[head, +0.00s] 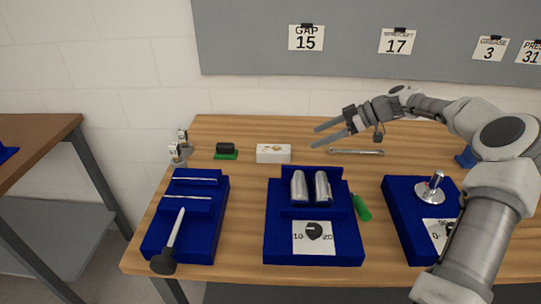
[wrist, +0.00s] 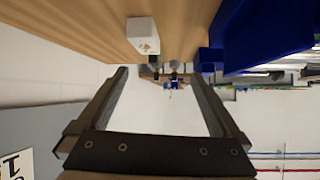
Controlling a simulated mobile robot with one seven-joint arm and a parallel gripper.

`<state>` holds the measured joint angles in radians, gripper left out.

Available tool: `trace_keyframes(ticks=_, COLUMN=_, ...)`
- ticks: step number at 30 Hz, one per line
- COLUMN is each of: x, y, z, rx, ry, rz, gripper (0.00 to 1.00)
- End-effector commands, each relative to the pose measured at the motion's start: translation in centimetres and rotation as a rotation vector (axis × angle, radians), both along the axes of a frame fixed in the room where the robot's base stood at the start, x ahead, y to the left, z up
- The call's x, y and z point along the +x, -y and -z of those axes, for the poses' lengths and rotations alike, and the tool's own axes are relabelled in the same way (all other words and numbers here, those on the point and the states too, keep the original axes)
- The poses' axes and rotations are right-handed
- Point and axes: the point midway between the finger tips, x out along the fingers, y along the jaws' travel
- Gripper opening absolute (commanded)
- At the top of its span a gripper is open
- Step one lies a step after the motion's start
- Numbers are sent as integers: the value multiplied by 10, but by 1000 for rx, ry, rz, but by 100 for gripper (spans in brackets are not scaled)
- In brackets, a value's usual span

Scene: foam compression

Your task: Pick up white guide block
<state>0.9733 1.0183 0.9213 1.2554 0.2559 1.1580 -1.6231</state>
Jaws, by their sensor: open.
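The white guide block (head: 273,153) lies on the wooden table toward the back, with a small brownish mark on one face. It also shows in the wrist view (wrist: 142,35), above and slightly left of the space between my fingers. My gripper (head: 313,137) is open and empty, to the right of the block and apart from it, with its fingers pointing left. In the wrist view my gripper's two fingers (wrist: 158,73) are spread wide with nothing between them.
A black-and-green item (head: 226,151) and small metal pieces (head: 178,152) stand left of the block. A wrench (head: 356,152) lies to the right. Blue fixtures (head: 340,252) fill the table's front. A green cylinder (head: 361,207) lies beside the middle one. Table around the block is clear.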

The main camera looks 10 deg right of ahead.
Motion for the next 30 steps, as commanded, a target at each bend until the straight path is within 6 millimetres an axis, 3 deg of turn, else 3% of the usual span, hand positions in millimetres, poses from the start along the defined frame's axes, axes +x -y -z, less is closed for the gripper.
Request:
trace_keyframes(ticks=3, x=3, y=27, z=9, rx=69, ry=66, rz=15, gripper=100)
trace_keyframes(ticks=6, x=4, y=39, z=12, rx=98, ry=101, rz=23, gripper=100)
trace_keyframes(ticks=9, x=6, y=40, z=15, rx=108, ry=118, rz=22, gripper=100)
trace_keyframes(ticks=24, x=40, y=-43, z=57, rx=109, ry=116, rz=21, gripper=100)
trace_keyframes(ticks=30, x=46, y=-57, z=66, rx=107, ry=117, rz=24, gripper=100)
